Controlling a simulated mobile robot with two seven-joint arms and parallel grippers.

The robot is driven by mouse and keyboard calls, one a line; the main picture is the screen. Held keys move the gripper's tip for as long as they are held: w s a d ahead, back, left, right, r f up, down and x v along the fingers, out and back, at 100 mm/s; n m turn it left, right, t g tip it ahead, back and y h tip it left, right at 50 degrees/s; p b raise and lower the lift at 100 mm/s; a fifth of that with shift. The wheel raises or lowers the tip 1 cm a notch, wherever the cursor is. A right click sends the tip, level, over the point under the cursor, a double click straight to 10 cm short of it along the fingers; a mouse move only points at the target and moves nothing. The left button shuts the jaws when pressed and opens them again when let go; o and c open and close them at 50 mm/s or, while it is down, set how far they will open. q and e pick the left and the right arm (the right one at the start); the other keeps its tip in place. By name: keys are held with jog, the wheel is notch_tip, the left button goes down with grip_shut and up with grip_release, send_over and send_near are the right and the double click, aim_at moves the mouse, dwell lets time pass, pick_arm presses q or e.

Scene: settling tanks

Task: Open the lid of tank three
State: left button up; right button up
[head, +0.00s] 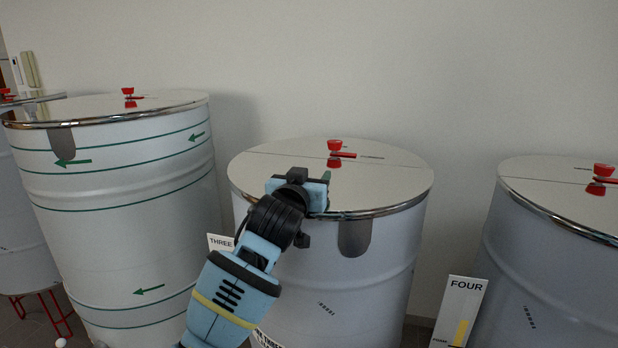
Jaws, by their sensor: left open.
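Tank three (385,275) is the white drum in the middle of the head view. Its shiny flat lid (395,180) lies closed on the rim, with a seam across it. A red knob (334,146) stands toward the back of the lid, with its reflection below it. My left gripper (314,190) is open over the front left part of the lid, in front of and left of the knob. I cannot tell whether it touches the lid. The THREE sign (220,242) is partly hidden by my left arm. My right gripper is not in view.
A taller white tank (120,210) with green bands and arrows stands to the left. Tank four (545,270), with a red-knobbed lid, stands to the right behind its FOUR sign (463,300). A plain wall (450,70) rises behind. A gap separates the tanks.

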pick_arm(q)
jog(key=shift+c, duration=0.2)
